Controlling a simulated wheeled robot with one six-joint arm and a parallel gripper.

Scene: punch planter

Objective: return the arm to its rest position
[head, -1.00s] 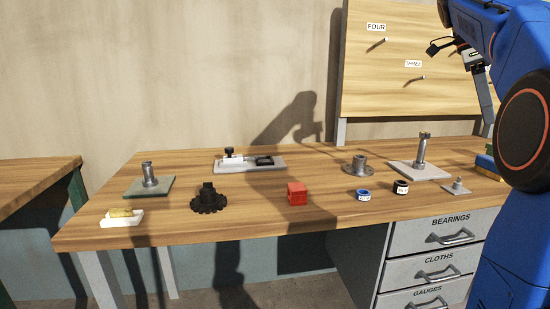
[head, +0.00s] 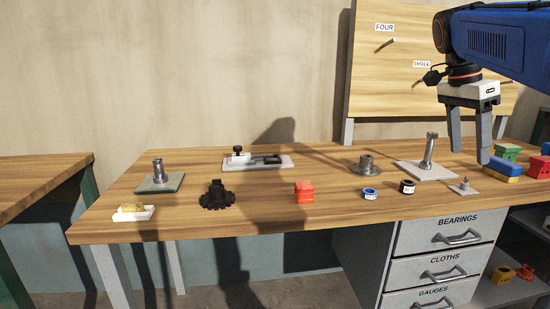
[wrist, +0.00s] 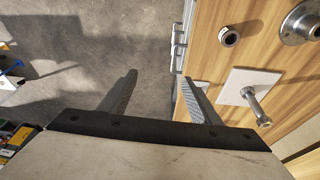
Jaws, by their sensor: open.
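My gripper (head: 470,150) hangs from the blue arm at the upper right of the head view, fingers pointing down. Its two fingers are apart with nothing between them. They appear in front of the right end of the workbench (head: 240,215); how high they are above it is hard to tell. In the wrist view my gripper (wrist: 160,80) is also open and empty, with grey floor (wrist: 90,50) between and left of the fingers and the bench top at right.
On the bench are a pale plate with a metal post (head: 426,172), a flange (head: 367,166), two rings (head: 370,194) (head: 407,187), a red block (head: 304,191), a black gear (head: 217,196) and blue and yellow bins (head: 502,168). A pegboard (head: 390,85) stands behind. Drawers (head: 437,260) are below.

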